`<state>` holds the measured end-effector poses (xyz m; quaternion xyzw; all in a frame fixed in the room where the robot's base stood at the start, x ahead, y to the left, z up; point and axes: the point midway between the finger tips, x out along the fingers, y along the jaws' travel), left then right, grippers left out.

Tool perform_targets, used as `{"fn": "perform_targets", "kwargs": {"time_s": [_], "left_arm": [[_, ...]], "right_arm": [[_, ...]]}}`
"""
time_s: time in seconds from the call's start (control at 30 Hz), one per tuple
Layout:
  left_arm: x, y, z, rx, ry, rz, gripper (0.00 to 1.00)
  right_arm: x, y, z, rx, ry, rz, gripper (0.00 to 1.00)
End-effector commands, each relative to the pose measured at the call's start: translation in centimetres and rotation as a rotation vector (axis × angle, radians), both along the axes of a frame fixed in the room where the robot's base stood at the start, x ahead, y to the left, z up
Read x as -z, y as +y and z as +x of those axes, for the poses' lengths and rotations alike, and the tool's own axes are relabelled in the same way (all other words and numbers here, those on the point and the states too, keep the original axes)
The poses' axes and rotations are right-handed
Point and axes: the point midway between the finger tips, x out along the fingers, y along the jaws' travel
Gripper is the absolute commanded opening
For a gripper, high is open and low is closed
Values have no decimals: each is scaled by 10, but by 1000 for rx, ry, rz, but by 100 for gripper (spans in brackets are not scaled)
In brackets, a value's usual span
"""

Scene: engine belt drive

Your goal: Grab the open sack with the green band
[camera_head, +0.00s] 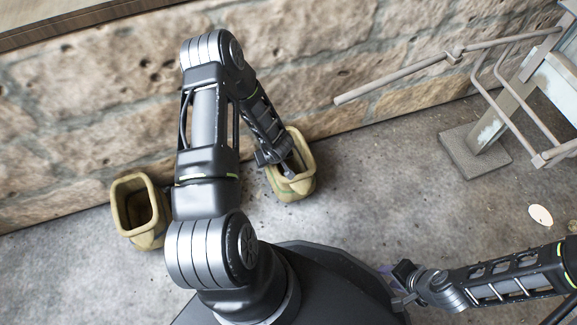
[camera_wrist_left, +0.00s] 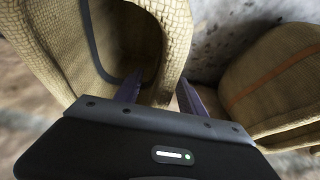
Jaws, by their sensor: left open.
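Two open tan sacks stand on the floor by the wall in the head view: a left sack (camera_head: 126,222) and a right sack (camera_head: 300,188). My left gripper (camera_head: 288,172) is at the right sack's mouth. In the left wrist view its open fingers (camera_wrist_left: 160,94) straddle the rim of a woven sack (camera_wrist_left: 172,22), one inside the mouth and one outside. A dark grey-blue stripe shows inside that sack. Another sack (camera_wrist_left: 268,75) beside it has an orange band.
A stone wall (camera_head: 90,110) runs behind the sacks. A metal railing (camera_head: 420,75) and a post on a square base plate (camera_head: 475,155) stand at upper right. A pale oval piece (camera_head: 540,215) lies on the floor.

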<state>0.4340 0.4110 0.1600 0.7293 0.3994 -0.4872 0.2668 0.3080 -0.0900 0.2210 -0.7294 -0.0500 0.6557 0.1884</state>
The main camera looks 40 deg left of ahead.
Motion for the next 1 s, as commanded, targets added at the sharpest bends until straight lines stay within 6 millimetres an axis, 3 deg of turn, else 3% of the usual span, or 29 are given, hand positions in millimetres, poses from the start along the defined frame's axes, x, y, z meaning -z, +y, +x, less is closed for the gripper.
{"fn": "perform_targets", "kwargs": {"time_s": [0.6, 1.0], "left_arm": [[4, 0, 0, 0, 0, 0, 46], [4, 0, 0, 0, 0, 0, 14]], "right_arm": [[1, 0, 0, 0, 0, 0, 36], [1, 0, 0, 0, 0, 0, 36]]}}
